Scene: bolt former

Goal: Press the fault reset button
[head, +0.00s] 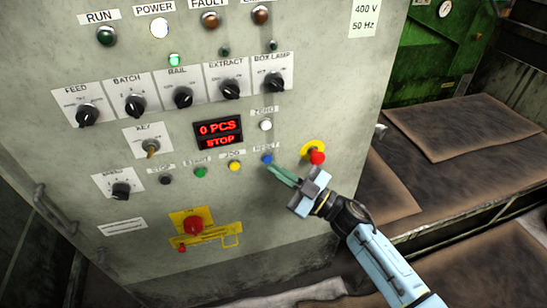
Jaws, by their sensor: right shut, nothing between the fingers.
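The blue button (267,158) under the label RESET sits in the lower button row of the grey control cabinet (300,90). My right gripper (272,171) is shut and empty, its fingertips just below the blue button. I cannot tell whether they touch the panel. The fault lamp (210,20) at the top is a dull orange-brown. The display (218,132) reads 0 PCS and STOP in red. My left gripper is not in view.
A red emergency stop (317,157) on a yellow collar is close to the right of the gripper. A yellow button (235,166) and a green button (200,172) lie to the left. A red rotary switch (194,225) is lower left. A green machine (425,50) stands behind, right.

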